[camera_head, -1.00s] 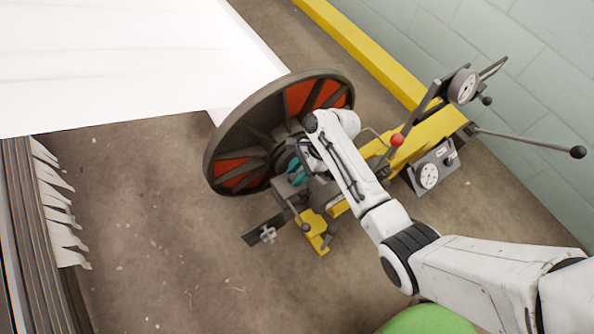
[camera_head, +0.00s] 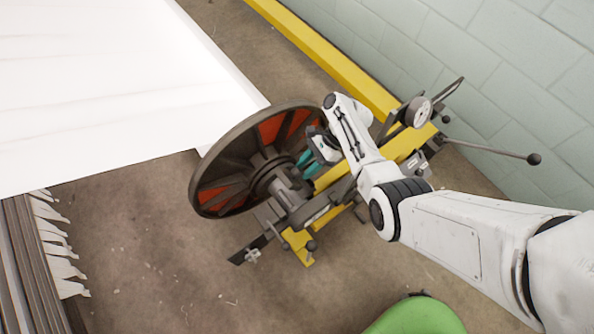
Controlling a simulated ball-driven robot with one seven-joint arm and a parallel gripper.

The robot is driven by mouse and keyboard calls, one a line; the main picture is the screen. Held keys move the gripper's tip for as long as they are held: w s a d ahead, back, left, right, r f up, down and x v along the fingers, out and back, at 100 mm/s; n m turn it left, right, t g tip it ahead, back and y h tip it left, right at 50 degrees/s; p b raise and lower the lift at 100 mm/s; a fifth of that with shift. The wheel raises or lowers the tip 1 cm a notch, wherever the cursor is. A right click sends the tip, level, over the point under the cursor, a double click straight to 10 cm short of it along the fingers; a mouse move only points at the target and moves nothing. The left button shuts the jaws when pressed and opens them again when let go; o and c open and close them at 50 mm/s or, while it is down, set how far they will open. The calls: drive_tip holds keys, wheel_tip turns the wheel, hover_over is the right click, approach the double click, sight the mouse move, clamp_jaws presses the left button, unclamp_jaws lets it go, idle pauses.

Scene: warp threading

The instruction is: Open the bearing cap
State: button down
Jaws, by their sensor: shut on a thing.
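The large spoked wheel (camera_head: 208,166) stands tilted in view, with orange-red panels between dark spokes. Its grey hub and shaft end (camera_head: 285,184) show at the bearing on the yellow stand (camera_head: 298,243). My gripper (camera_head: 309,165), with teal fingers, is just above and to the right of the shaft end. It is shut on a small part that I take to be the bearing cap; the fingers and wrist hide most of it. A dark bar (camera_head: 325,207) lies along the bearing's right side, below the gripper.
A white sheet of warp (camera_head: 110,90) runs off to the upper left. A yellow rail (camera_head: 330,50) follows the block wall. A gauge (camera_head: 417,112) and a long black-knobbed lever (camera_head: 490,149) stand to the right.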

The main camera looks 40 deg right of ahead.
drive_tip(key=shift+w+d, duration=0.25)
drive_tip(key=shift+d, duration=0.9)
drive_tip(key=c, duration=1.6)
unclamp_jaws()
drive_tip(key=shift+a, duration=0.2)
drive_tip(key=o, duration=0.8)
drive_tip(key=shift+s+a, duration=0.1)
drive_tip(key=shift+o, duration=0.2)
drive_tip(key=p+v, duration=0.1)
drive_tip(key=v, duration=0.9)
drive_tip(key=shift+d+r, duration=0.2)
drive_tip(key=shift+r, duration=0.1)
